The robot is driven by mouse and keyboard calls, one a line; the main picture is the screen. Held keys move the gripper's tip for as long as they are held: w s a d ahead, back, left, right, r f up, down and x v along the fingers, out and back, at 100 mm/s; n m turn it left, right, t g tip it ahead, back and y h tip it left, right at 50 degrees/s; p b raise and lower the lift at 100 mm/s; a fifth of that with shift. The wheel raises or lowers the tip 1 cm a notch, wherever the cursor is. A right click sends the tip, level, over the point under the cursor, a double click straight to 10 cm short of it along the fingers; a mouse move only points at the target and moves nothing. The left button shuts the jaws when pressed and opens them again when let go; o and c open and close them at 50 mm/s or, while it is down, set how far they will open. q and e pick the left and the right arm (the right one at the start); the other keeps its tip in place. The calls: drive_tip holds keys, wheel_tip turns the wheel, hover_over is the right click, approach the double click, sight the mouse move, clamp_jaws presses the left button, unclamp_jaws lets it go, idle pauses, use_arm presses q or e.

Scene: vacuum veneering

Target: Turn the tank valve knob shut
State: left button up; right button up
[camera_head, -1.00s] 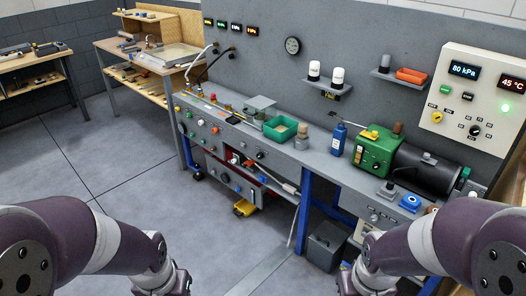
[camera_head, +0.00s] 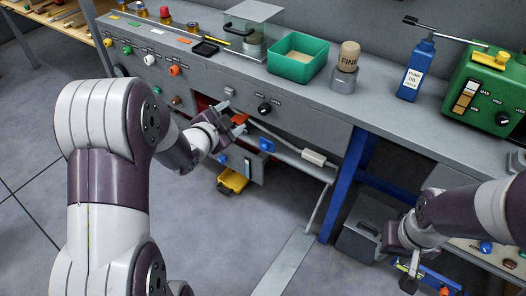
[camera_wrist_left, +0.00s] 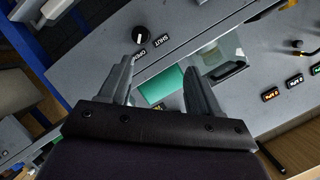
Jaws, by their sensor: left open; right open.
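The tank valve knob (camera_head: 264,109) is a black round knob on the grey front panel of the bench. In the left wrist view the knob (camera_wrist_left: 142,33) has a white pointer mark and the labels OPEN and SHUT beside it. My left gripper (camera_head: 232,113) is open and empty, just left of the knob in the head view and apart from it. In the left wrist view the knob lies beyond the fingertips of my left gripper (camera_wrist_left: 159,66). My right gripper (camera_head: 412,280) is at the lower right, away from the knob, open, its fingers partly hard to make out.
On the bench top stand a green tray (camera_head: 298,60), a cork-topped jar (camera_head: 347,65), a blue pump oil bottle (camera_head: 415,72) and a green pump (camera_head: 490,90). A blue bench leg (camera_head: 345,190) stands right of the knob. A yellow object (camera_head: 232,180) sits below.

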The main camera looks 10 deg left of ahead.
sight(263, 111)
use_arm(q)
wheel_tip(263, 111, down, 7)
drive_tip(key=m+t+h+b, duration=0.3)
drive_tip(key=m+b, duration=0.1)
drive_tip(key=b, duration=0.2)
drive_tip(key=shift+h, duration=0.4)
drive_tip(key=b+x, duration=0.1)
drive_tip(key=x, duration=0.3)
drive_tip(key=b+x, duration=0.2)
drive_tip(key=x, duration=0.2)
drive_tip(key=b+x, duration=0.1)
drive_tip(key=x, duration=0.3)
drive_tip(key=shift+d+b, duration=0.3)
drive_tip(key=shift+d, duration=0.15)
drive_tip(key=shift+w+d, duration=0.1)
drive_tip(key=shift+w, duration=0.2)
use_arm(e)
wheel_tip(263, 111, down, 15)
use_arm(q)
drive_tip(key=shift+c, duration=0.3)
use_arm(e)
drive_tip(key=shift+s, duration=0.1)
use_arm(q)
drive_tip(key=c, duration=1)
